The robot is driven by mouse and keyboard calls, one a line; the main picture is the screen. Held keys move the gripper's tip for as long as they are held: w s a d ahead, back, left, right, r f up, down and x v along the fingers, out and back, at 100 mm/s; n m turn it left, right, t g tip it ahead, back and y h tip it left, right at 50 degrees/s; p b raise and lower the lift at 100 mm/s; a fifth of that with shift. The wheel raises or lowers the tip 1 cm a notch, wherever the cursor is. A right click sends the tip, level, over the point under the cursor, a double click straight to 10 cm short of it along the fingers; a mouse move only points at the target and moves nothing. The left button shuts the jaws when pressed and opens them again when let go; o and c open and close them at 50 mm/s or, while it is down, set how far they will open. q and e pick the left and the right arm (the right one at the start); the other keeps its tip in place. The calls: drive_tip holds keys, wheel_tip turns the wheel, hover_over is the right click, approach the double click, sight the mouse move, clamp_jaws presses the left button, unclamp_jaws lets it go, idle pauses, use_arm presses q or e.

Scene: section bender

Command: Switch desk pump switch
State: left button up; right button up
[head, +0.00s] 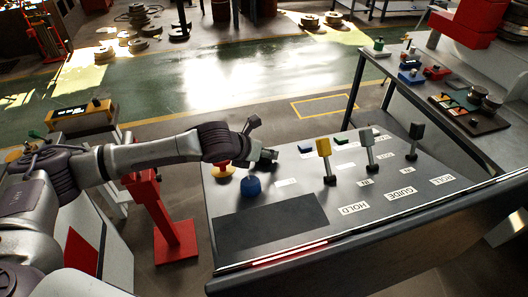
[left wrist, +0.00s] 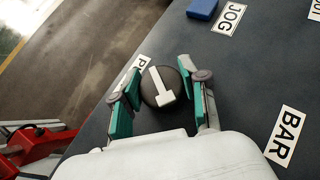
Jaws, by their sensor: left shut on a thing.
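The pump switch (left wrist: 160,88) is a round black knob with a white T-shaped pointer bar, on the dark desk top. It shows in the left wrist view, beside a white label (left wrist: 143,62) that starts with P and is partly covered by a finger. My left gripper (left wrist: 159,76) has its teal-padded fingers on either side of the knob and is shut on it. In the head view my left gripper (head: 266,160) is low over the left part of the desk, and it hides the knob there. My right gripper is in neither view.
A red stand (head: 172,240) is left of the desk.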

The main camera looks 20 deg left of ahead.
use_arm(q)
drive_tip(key=n+y, duration=0.2)
drive_tip(key=y, duration=0.1)
drive_tip(key=shift+d+n, duration=0.1)
drive_tip(key=shift+n, duration=0.3)
drive_tip(key=shift+n+g+y, duration=0.4)
drive_tip(key=shift+n+y, duration=1.2)
drive_tip(key=o, duration=1.2)
drive_tip(key=shift+c, duration=0.2)
drive_tip(key=shift+r, duration=0.1)
drive_tip(key=v, duration=1.1)
drive_tip(key=shift+s+r, duration=0.25)
drive_tip(key=shift+r, duration=0.1)
